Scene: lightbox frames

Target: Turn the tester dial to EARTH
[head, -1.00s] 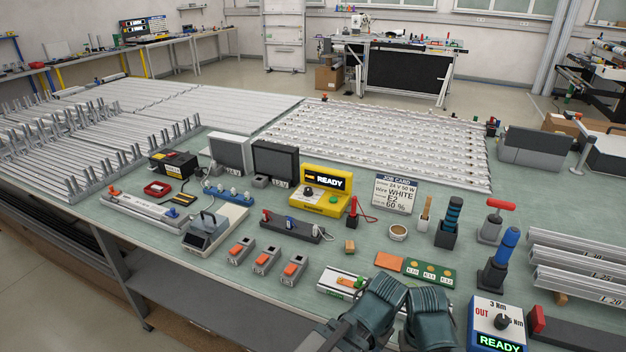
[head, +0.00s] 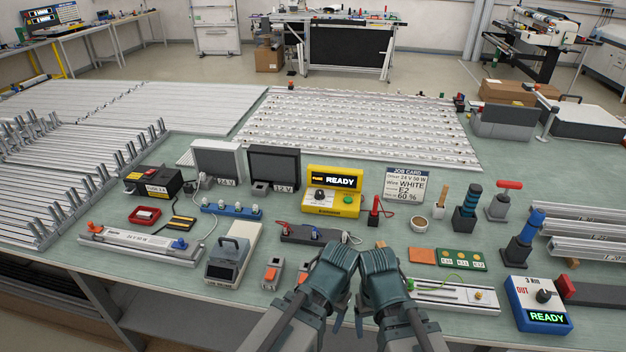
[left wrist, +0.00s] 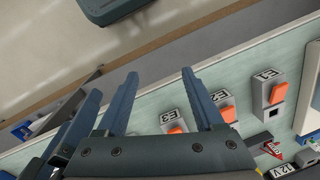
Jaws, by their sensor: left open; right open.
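The yellow tester (head: 345,205) stands behind my grippers in the head view. Its screen reads READY, and a dark round dial (head: 319,195) is on its front; the dial's setting is too small to read. My right gripper (head: 361,317) hangs low near the front table edge, well apart from the tester, with its fingers small and partly hidden by the wrist. My left gripper (head: 339,316) hangs beside it. In the left wrist view the left gripper's fingers (left wrist: 145,85) are spread and empty over the table edge.
Connectors labelled E1 (left wrist: 268,88), E2 (left wrist: 222,103) and E3 (left wrist: 172,118) sit near the left gripper. A grey strip (head: 300,233) lies between grippers and tester. A job card (head: 405,185) and red-handled probe (head: 375,212) are to its right. A blue READY box (head: 538,305) stands front right.

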